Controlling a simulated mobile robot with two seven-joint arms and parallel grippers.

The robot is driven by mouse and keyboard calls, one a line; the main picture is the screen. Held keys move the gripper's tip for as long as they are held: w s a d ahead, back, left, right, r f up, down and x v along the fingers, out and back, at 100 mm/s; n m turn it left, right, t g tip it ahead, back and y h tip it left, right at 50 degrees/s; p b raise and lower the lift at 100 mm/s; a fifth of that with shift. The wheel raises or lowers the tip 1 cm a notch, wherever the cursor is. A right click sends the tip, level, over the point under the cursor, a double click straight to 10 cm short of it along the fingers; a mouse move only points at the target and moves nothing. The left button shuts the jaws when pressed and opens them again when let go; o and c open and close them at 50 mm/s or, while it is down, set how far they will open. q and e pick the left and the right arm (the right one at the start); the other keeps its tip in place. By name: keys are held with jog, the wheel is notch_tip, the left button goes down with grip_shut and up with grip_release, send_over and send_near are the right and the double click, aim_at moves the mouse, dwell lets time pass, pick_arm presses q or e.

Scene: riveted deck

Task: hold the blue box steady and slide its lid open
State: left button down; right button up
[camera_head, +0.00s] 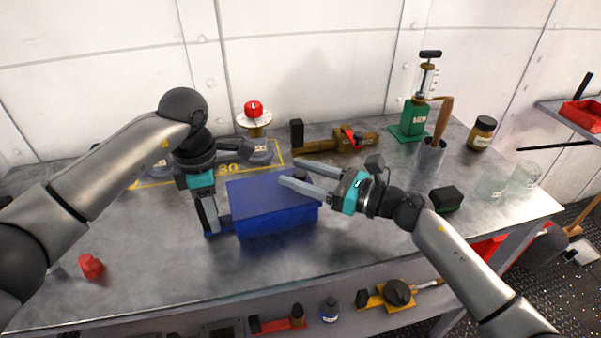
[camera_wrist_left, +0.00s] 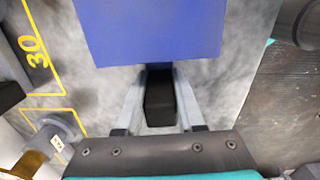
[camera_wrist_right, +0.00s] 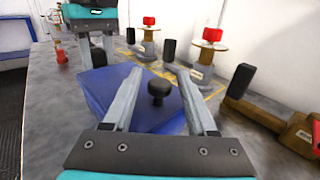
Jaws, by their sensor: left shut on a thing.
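The blue box (camera_head: 278,222) stands on the metal workbench, with its flat blue lid (camera_head: 255,196) on top. A dark round knob (camera_wrist_right: 158,88) rises from the lid. My left gripper (camera_head: 210,226) points down at the box's left side. In the left wrist view its fingers are shut on a black handle (camera_wrist_left: 160,98) beside the blue box. My right gripper (camera_head: 291,172) is over the lid's right part. Its fingers are open on either side of the knob, with gaps visible in the right wrist view. The fingers partly hide the knob in the head view.
Behind the box are a red-topped spool stand (camera_head: 255,120) and a brown tool (camera_head: 340,142). A green press (camera_head: 412,120), a cup (camera_head: 431,155), a jar (camera_head: 482,132) and glasses (camera_head: 524,176) stand right. A red piece (camera_head: 91,266) lies front left.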

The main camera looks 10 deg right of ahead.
grip_shut()
dwell(1.2)
